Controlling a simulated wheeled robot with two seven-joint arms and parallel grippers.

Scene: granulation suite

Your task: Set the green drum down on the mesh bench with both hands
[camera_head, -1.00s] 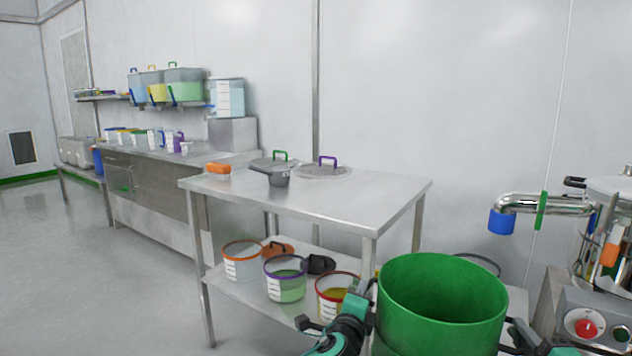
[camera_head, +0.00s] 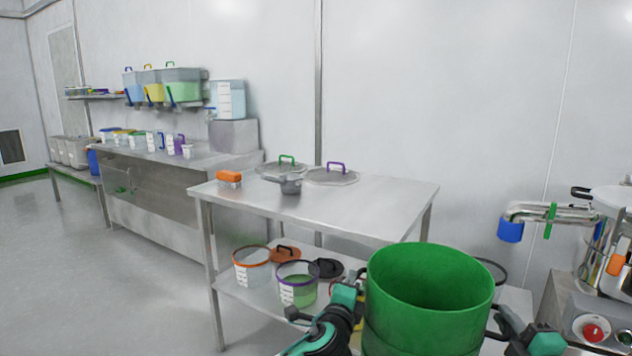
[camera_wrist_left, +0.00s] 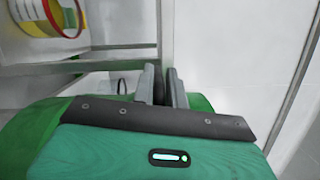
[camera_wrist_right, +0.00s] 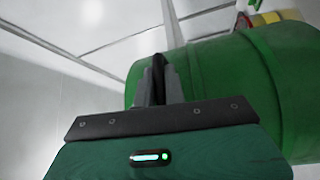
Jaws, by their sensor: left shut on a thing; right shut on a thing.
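The open, empty-looking green drum (camera_head: 430,320) is upright in front of me at the lower right of the head view. My left gripper (camera_head: 357,292) is shut at its left side, and my right gripper (camera_head: 495,318) is shut at its right side. The drum's wall fills much of the right wrist view (camera_wrist_right: 235,80), beside the closed fingers (camera_wrist_right: 157,80). In the left wrist view the fingers (camera_wrist_left: 165,85) are closed, with green drum surface below. The grip points and the drum's base are hidden. I cannot make out a mesh bench top.
A steel table (camera_head: 330,208) stands just beyond the drum, with lids, a scoop and an orange-topped box on top. Its lower shelf (camera_head: 240,295) holds several tubs. Machinery with a chrome pipe (camera_head: 550,212) stands at right. Open floor (camera_head: 60,270) lies left.

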